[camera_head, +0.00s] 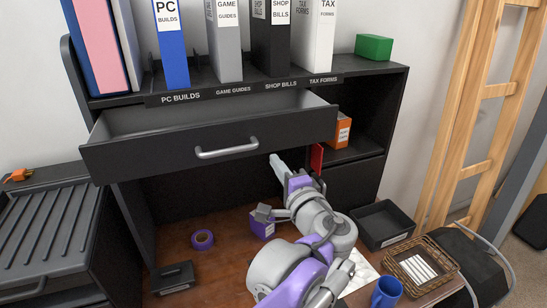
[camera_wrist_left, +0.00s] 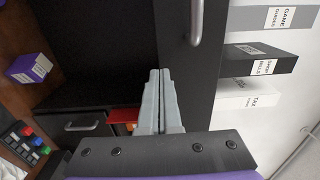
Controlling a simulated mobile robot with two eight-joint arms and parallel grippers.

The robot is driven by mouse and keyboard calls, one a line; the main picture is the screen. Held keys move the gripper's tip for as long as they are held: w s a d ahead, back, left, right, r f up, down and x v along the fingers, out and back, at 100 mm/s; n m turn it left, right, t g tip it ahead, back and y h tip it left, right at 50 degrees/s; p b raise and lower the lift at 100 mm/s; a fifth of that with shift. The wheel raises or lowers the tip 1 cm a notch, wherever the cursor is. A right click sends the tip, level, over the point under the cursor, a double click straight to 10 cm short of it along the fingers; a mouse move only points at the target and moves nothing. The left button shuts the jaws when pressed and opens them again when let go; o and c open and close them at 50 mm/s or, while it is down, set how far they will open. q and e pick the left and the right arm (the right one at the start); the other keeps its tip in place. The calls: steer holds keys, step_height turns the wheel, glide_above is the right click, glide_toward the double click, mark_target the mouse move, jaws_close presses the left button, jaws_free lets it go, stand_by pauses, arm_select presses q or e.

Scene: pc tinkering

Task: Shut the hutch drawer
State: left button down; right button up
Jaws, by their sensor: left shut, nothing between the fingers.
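The hutch drawer (camera_head: 130,158) is pulled out, its black front standing well forward of the cabinet and its interior visible from above. Its silver bar handle (camera_head: 226,149) is on the middle of the front. My left gripper (camera_head: 274,158) is shut and empty, with its fingertips just below the drawer front, right of the handle. In the left wrist view the shut fingers (camera_wrist_left: 160,75) point along the drawer front (camera_wrist_left: 190,65), and the handle (camera_wrist_left: 196,22) shows ahead of them. Whether the fingertips touch the front I cannot tell. My right gripper is not in view.
Binders stand on the hutch top (camera_head: 350,68) above the drawer, beside a green box (camera_head: 374,47). An orange box (camera_head: 343,130) sits in the right cubby. Purple tape (camera_head: 203,239), a black tray (camera_head: 383,225), a wicker basket (camera_head: 419,266) and a blue mug (camera_head: 386,292) are lower down.

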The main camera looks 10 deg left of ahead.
arm_select(q)
steer(key=shift+x, duration=1.25)
